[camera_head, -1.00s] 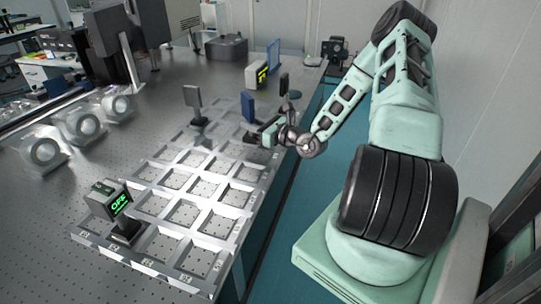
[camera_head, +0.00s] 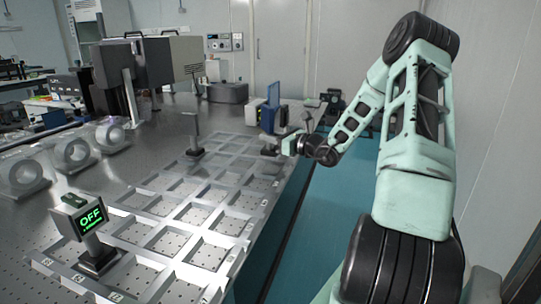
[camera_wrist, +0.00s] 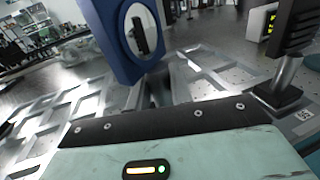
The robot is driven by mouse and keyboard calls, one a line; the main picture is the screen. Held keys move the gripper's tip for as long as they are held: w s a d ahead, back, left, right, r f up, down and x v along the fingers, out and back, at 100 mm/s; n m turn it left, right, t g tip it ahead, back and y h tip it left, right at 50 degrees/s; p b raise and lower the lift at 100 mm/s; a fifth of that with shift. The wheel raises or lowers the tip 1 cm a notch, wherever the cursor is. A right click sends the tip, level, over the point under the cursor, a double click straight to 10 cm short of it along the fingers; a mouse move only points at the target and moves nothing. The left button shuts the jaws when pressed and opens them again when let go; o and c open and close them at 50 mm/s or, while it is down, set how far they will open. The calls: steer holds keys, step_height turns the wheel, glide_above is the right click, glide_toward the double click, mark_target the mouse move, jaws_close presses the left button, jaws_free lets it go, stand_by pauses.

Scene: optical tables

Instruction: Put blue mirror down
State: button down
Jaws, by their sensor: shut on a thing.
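The blue mirror (camera_head: 267,118) is a blue block at the far right of the metal grid frame in the head view. The wrist view shows its blue body (camera_wrist: 97,22) upright and slightly tilted in the picture, with an oval mirror face. My gripper (camera_head: 272,149) is shut on the mirror's mount, near the right edge of the table. The wrist view shows the mint gripper body below the mirror, which hides the fingertips and most of the post. I cannot tell whether the mirror's base touches the grid.
The grid frame (camera_head: 114,219) has several open cells. A device reading OFF (camera_head: 88,217) stands at its near left, and a dark mount (camera_head: 194,124) at its far left. Another dark mount (camera_wrist: 286,75) stands close right in the wrist view. A blue panel (camera_head: 273,92) stands behind.

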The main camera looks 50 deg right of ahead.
mark_target(270, 148)
steer(key=shift+f, duration=2.15)
steer(key=shift+f+b, duration=0.1)
steer(key=shift+b, duration=0.2)
steer(key=c, duration=1.3)
jaws_free()
steer(key=shift+o, duration=0.2)
